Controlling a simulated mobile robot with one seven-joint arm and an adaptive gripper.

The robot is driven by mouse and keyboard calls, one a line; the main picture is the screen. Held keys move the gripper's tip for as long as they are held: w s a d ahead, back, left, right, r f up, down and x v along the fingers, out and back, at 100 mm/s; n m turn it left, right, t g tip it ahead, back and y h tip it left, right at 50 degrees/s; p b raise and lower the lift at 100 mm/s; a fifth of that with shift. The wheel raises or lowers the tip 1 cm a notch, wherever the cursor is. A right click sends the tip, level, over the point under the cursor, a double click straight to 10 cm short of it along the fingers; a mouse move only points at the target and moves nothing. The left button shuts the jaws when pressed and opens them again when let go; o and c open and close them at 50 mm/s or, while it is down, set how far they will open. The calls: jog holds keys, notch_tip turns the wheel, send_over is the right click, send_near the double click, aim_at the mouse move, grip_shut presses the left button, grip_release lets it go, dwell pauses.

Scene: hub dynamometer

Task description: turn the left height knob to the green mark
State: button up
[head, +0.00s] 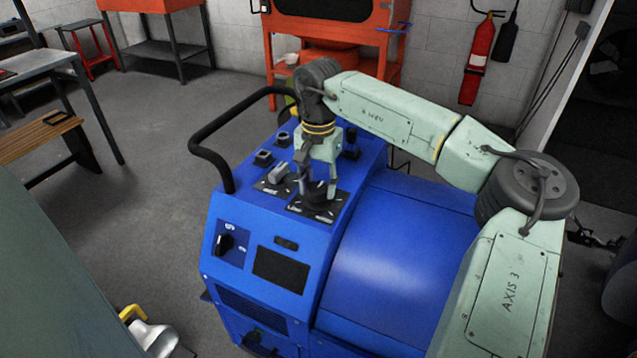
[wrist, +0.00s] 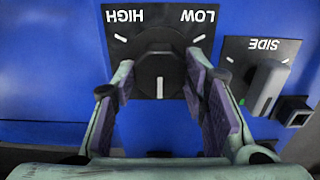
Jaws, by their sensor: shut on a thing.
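The height knob (wrist: 160,68) is a round black knob on a black plate (wrist: 118,12) lettered HIGH and LOW, upside down in the wrist view. A white line on the knob points to the bottom of that view, away from the lettering. My gripper (head: 318,186) comes down on the knob from above, with one finger on each side of it, shut on it. White ticks show near HIGH and LOW. I see no green mark on this plate; fingers cover part of it. A small green tick (wrist: 241,102) shows on the SIDE plate.
Beside it, the SIDE plate (wrist: 290,47) carries a grey lever-shaped knob (wrist: 265,88), close to my right-hand finger. The blue machine (head: 405,250) has a black handrail (head: 205,128) at the left and a selector switch (head: 223,243) on its front.

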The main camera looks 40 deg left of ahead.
aim_at(318, 188)
jog(key=o, duration=1.2)
jog(key=shift+c, duration=0.2)
notch_tip(318, 188, up, 12)
